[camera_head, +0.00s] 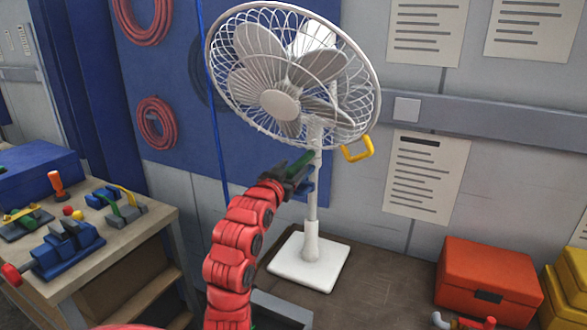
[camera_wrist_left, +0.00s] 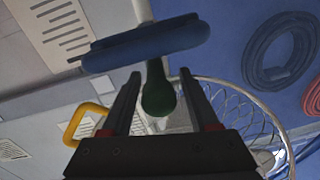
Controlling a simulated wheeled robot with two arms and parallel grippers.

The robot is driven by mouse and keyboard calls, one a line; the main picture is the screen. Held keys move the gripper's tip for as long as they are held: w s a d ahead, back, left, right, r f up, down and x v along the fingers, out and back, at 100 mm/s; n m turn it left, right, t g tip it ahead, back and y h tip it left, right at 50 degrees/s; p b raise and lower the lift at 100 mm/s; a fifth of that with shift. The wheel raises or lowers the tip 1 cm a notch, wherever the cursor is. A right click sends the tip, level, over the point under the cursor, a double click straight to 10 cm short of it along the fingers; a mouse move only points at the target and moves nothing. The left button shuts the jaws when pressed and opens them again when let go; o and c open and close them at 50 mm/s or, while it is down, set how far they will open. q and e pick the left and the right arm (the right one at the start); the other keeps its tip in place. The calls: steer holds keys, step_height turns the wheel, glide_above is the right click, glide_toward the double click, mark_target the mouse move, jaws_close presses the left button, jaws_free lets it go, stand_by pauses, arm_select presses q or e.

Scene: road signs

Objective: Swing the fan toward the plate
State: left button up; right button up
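The white fan (camera_head: 292,75) stands on a pole with a square white base (camera_head: 309,262), its caged head facing left and toward me. A yellow handle (camera_head: 358,150) sticks out at the cage's lower right; it also shows in the left wrist view (camera_wrist_left: 82,122). A light grey square plate (camera_head: 406,109) is on the wall rail, right of the fan. My left gripper (camera_head: 298,172) is beside the pole, below the cage. In the left wrist view its open fingers (camera_wrist_left: 160,90) straddle a green rounded grip (camera_wrist_left: 158,97), with visible gaps, near a blue bar (camera_wrist_left: 147,45). My right gripper is out of view.
A workbench (camera_head: 120,240) with blue blocks and small tools is at the left. A red box (camera_head: 488,282) and a yellow case (camera_head: 568,290) are at the right. Paper sheets hang on the wall behind. The brown surface around the fan base is mostly clear.

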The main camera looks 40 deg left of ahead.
arm_select(q)
steer(key=shift+w, duration=0.1)
jaws_close()
stand_by(1.1)
